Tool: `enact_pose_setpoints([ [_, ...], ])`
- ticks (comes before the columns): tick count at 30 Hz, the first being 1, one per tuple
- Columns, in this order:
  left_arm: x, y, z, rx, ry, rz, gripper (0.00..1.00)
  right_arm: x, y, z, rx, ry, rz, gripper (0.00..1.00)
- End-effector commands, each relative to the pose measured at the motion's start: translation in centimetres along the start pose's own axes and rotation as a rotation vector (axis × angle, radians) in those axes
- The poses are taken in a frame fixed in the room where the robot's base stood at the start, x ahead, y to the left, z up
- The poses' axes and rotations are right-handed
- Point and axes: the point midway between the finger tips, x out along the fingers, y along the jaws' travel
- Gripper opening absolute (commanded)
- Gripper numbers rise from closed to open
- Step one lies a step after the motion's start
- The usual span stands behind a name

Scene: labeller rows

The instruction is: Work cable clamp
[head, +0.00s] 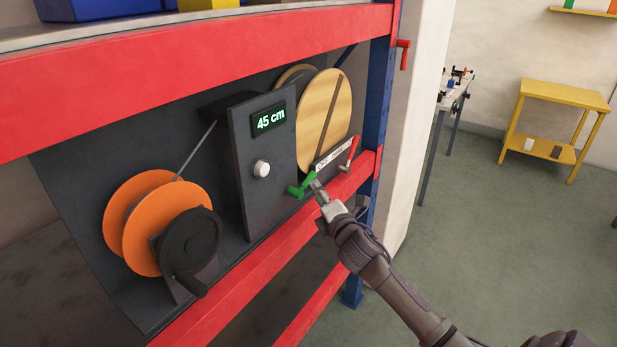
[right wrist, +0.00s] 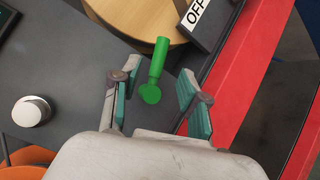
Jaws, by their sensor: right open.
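A green lever (head: 300,188) sits at the lower right of the dark measuring box, near the shelf's front edge. In the right wrist view the green lever (right wrist: 159,58) has a cylindrical grip and a rounded end. My right gripper (head: 318,188) is open, close beside the lever. In the right wrist view the lever lies between the two open fingers of the gripper (right wrist: 158,72), with gaps on both sides, so I see no grasp. A cable (head: 196,150) runs from an orange reel (head: 128,205) up to the box. My left gripper is out of view.
The dark box (head: 243,150) shows "45 cm" above a white knob (head: 262,168). A red lever (head: 354,151) and a label (right wrist: 195,14) reading "OFF" are close to the green lever. A wooden disc (head: 318,112) stands behind. Red shelf beams (head: 250,285) run above and below.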

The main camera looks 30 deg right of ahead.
Motion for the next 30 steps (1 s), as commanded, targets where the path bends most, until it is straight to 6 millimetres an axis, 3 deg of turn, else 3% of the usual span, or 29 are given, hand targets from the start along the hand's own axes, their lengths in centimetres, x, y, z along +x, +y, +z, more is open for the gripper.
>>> enact_pose_setpoints([
  [3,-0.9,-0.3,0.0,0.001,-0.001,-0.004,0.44,2.7,0.3,0.1,0.003,-0.002,-0.001,0.44],
  [10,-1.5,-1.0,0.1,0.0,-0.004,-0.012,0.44,6.1,0.1,0.0,0.002,-0.001,-0.001,0.44],
  [24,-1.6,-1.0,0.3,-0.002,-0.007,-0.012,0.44,7.2,-0.1,-0.1,0.001,0.001,-0.001,0.44],
  [30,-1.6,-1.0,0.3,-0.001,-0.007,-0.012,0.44,7.2,-0.1,-0.1,0.002,0.001,-0.001,0.11],
])
